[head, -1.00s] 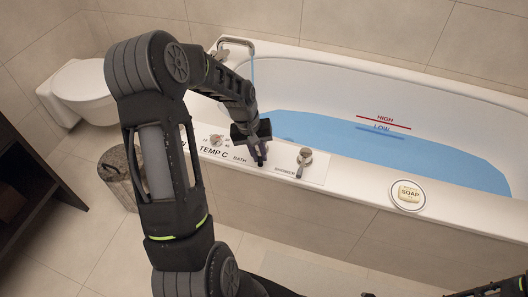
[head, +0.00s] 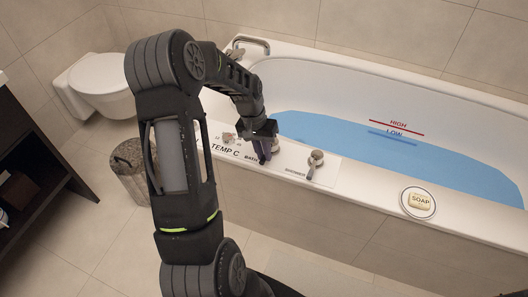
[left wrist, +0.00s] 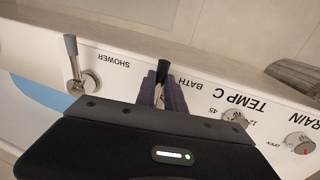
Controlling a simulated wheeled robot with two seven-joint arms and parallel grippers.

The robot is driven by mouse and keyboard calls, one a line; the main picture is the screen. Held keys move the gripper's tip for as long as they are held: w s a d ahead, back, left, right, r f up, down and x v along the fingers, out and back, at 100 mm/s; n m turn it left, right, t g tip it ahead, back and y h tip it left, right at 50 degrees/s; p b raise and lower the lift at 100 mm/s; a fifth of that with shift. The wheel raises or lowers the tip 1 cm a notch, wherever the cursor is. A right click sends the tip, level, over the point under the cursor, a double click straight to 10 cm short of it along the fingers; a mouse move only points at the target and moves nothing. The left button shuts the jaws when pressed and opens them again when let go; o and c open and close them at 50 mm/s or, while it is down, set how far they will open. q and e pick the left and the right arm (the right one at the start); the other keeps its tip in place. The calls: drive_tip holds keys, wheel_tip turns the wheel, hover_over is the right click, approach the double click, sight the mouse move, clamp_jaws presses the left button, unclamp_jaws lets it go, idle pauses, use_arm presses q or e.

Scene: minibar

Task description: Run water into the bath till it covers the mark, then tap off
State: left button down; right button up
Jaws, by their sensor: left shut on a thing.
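The bath (head: 460,98) holds blue water (head: 330,135). Its surface lies over the blue LOW line (head: 393,134) and below the red HIGH line (head: 397,127). The spout (head: 250,41) at the back left shows no stream now. My left gripper (head: 264,150) is at the BATH tap on the rim panel. In the left wrist view its fingers (left wrist: 162,95) are shut around the dark BATH lever (left wrist: 162,70). The tap's base is partly hidden by the gripper. My right gripper is not in view.
The SHOWER lever (head: 315,163) stands right of the gripper, and the TEMP C knob (head: 228,137) stands left. A soap dish (head: 418,203) sits on the rim. A bin (head: 131,170), toilet (head: 103,82) and dark shelf (head: 30,150) are at the left.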

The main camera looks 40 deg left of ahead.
use_arm(q)
drive_tip(key=c, duration=1.4)
unclamp_jaws()
drive_tip(key=shift+c, duration=0.2)
drive_tip(key=shift+r, duration=0.15)
wheel_tip(320, 180, up, 8)
drive_tip(key=a, duration=0.1)
drive_tip(key=shift+s+a+f+p, duration=0.25)
drive_tip(key=shift+s+p, duration=0.05)
